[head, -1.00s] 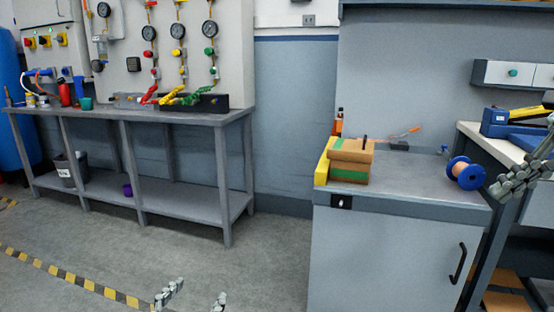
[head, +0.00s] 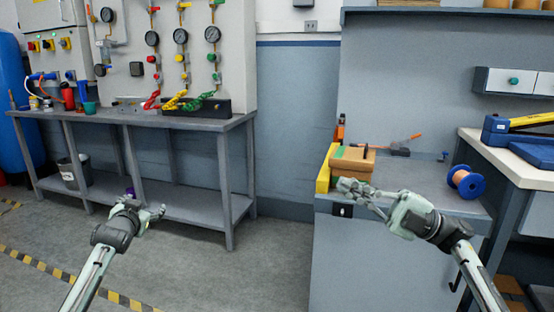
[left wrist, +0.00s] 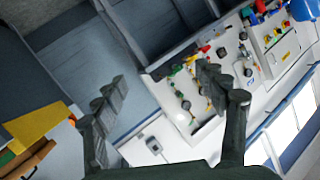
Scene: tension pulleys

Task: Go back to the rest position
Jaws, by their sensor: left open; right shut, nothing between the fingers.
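My left gripper (head: 148,207) is open and empty. In the head view it is at lower left, in front of the long grey bench. In the left wrist view its two fingers stand apart with nothing between them (left wrist: 168,90). My right gripper (head: 348,188) is shut and empty. It points left and overlaps the front edge of the grey cabinet top, just below the cardboard boxes in the picture. I cannot tell whether it touches anything.
The grey cabinet (head: 335,255) carries cardboard boxes (head: 356,160), a yellow block (head: 326,170), a bottle (head: 340,130) and a blue-orange spool (head: 467,182). The long bench (head: 215,122) stands at left under gauges. A white-topped table (head: 510,150) is at right. Floor between is clear.

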